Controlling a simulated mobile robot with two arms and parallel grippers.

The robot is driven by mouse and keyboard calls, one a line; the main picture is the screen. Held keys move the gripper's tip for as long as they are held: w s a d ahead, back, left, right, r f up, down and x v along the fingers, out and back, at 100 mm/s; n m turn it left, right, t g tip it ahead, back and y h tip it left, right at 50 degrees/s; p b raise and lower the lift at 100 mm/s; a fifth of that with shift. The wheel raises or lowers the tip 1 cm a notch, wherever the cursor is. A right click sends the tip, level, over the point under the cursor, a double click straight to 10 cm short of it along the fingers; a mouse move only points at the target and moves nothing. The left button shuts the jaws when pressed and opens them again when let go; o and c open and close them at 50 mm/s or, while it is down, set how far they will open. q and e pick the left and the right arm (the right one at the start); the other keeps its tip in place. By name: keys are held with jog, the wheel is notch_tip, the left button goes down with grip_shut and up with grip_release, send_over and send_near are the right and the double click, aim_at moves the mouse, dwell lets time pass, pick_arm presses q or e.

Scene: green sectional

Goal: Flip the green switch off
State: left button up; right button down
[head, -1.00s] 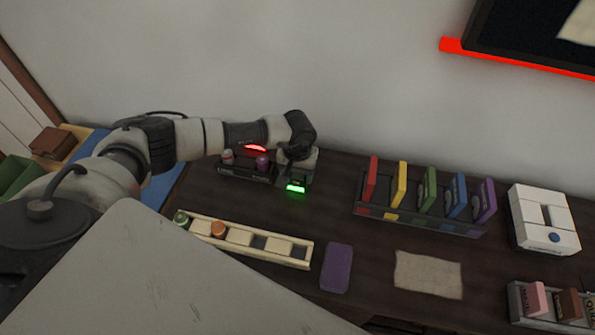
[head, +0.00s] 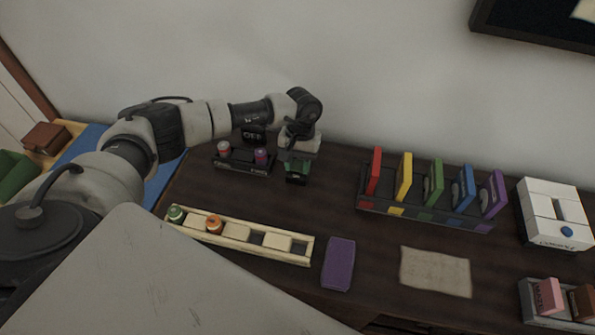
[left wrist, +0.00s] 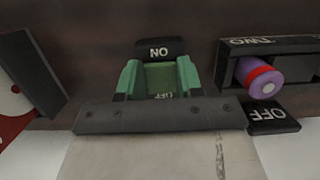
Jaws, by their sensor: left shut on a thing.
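The green switch (head: 297,169) stands on the dark table at the back, with its light unlit. In the left wrist view the green switch (left wrist: 160,76) shows green sides, a black "ON" plate upside down and a partly hidden "OFF" mark on its green middle. My left gripper (head: 298,150) is right at the switch from behind and above, shut on it. In the left wrist view the gripper's wide dark front (left wrist: 160,115) covers the lower part of the switch, so the contact is hidden. My right gripper is not in view.
A cream tray (head: 240,236), purple block (head: 338,264), cloth (head: 435,272), rack of coloured cards (head: 425,213) and white box (head: 553,215) lie around. Bare table lies before the switch.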

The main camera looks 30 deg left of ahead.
aim_at(300, 160)
pick_arm(q)
jog(key=shift+r, duration=0.1)
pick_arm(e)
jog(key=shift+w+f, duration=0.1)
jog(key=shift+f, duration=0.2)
pick_arm(q)
jog(key=o, duration=0.9)
jog(key=shift+o, duration=0.2)
jog(key=shift+w, duration=0.1)
jog(key=b+v, duration=0.1)
jog(key=v, duration=0.9)
jog(key=shift+w+r+b, duration=0.25)
jog(key=shift+r+b, duration=0.1)
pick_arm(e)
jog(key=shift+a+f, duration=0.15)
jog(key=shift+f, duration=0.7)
pick_arm(q)
jog(key=shift+a, duration=0.15)
